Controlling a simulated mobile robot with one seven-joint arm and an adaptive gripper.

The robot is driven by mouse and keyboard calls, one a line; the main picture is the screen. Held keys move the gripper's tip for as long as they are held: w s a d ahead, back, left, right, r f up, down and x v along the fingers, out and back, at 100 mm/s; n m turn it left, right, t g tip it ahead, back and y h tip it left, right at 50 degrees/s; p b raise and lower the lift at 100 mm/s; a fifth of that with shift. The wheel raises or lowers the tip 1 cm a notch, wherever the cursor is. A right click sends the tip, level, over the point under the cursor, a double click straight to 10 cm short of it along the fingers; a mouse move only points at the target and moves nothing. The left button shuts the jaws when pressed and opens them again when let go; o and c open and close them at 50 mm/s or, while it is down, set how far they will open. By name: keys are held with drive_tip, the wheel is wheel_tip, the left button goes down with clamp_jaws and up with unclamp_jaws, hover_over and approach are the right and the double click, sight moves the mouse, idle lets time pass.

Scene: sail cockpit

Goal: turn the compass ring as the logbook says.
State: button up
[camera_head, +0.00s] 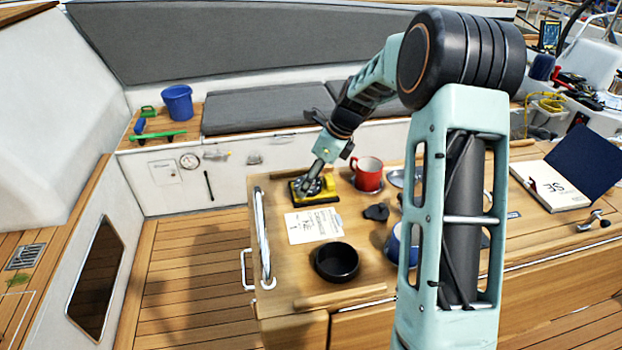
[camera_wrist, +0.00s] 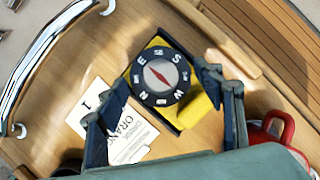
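The compass (camera_wrist: 160,76) has a dark ring with white letters and a pale dial with a red needle. It sits in a yellow and black holder (camera_wrist: 198,108) on the cockpit table. In the wrist view, S is at the ring's upper right and N at its lower left. My gripper (camera_head: 312,184) is over the compass in the head view. Its fingers are open, one on each side of the ring; I cannot tell whether they touch it. The open logbook (camera_head: 552,186) lies at the right, with large letters reading "SE" on its white page.
On the table (camera_head: 285,262) are a red mug (camera_head: 367,174) close right of the holder, a printed sheet (camera_head: 313,226), a black bowl (camera_head: 336,262) and a dark small object (camera_head: 376,212). A metal rail (camera_head: 262,235) runs along the left edge. A blue bucket (camera_head: 177,103) stands far left.

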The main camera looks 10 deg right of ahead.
drive_tip(key=c, duration=0.8)
drive_tip(key=shift+n, duration=0.3)
drive_tip(key=n+p, duration=0.1)
drive_tip(key=n+g+p, duration=0.1)
drive_tip(key=n+p, duration=0.1)
drive_tip(key=n, duration=0.1)
drive_tip(key=shift+w+r+g+y, duration=0.15)
drive_tip(key=shift+w+g+y, duration=0.1)
drive_tip(key=shift+g+y, duration=0.15)
drive_tip(key=shift+w+d+n+g+p, duration=0.1)
drive_tip(key=shift+n+g+p, duration=0.8)
drive_tip(key=shift+n, duration=1.1)
drive_tip(key=shift+f, duration=0.2)
drive_tip(key=o, duration=1.2)
